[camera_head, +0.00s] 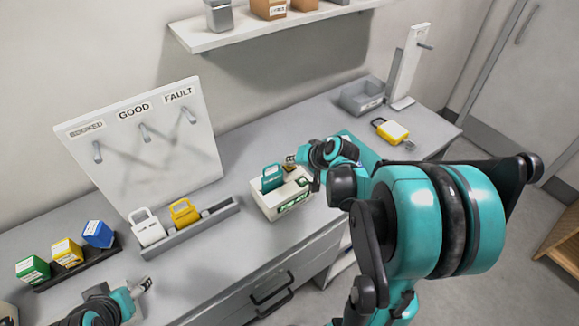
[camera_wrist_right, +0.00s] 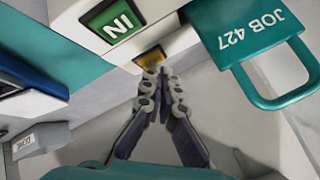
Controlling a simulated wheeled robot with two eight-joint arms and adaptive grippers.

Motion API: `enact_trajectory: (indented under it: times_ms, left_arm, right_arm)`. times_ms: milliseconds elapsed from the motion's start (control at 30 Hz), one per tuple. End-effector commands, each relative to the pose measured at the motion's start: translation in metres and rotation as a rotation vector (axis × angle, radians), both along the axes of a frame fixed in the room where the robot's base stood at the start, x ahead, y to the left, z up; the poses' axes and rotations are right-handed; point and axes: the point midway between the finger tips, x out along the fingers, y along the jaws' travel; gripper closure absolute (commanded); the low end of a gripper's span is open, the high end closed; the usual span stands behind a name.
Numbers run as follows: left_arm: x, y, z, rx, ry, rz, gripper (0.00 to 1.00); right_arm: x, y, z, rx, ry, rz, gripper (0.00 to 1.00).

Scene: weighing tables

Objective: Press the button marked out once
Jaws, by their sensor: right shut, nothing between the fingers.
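A white box (camera_head: 283,203) stands on the grey counter, with a teal tag (camera_head: 272,178) standing in its top. In the right wrist view the tag (camera_wrist_right: 245,35) reads JOB 427. A green button (camera_wrist_right: 112,20) marked IN and an amber button (camera_wrist_right: 150,57) sit on the white box; I cannot read any marking on the amber one. My right gripper (camera_head: 290,159) is shut and empty. In the right wrist view its fingertips (camera_wrist_right: 161,70) are at the amber button's edge; I cannot tell whether they touch. My left gripper (camera_head: 145,286) is low at the left, its jaw state unclear.
A white board (camera_head: 150,140) with hooks stands behind. A grey tray (camera_head: 190,232) holds a white and a yellow tag left of the box. Several coloured blocks (camera_head: 67,253) sit further left. A grey bin (camera_head: 363,95) and a yellow tag (camera_head: 391,131) are at the right.

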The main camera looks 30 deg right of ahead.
Motion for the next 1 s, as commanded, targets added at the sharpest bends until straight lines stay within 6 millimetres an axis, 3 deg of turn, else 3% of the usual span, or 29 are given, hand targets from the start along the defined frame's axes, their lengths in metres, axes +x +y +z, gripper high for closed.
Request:
enact_trajectory:
  times_ms: [567,1000]
  left_arm:
    - [0.0,0.0,-0.0065,0.0,0.0,0.0,0.33]
    - [0.0,0.0,-0.0003,0.0,0.0,0.0,0.33]
  right_arm:
    - [0.0,0.0,-0.0073,0.0,0.0,0.0,1.0]
    - [0.0,0.0001,0.0001,0.0,0.0,0.0,1.0]
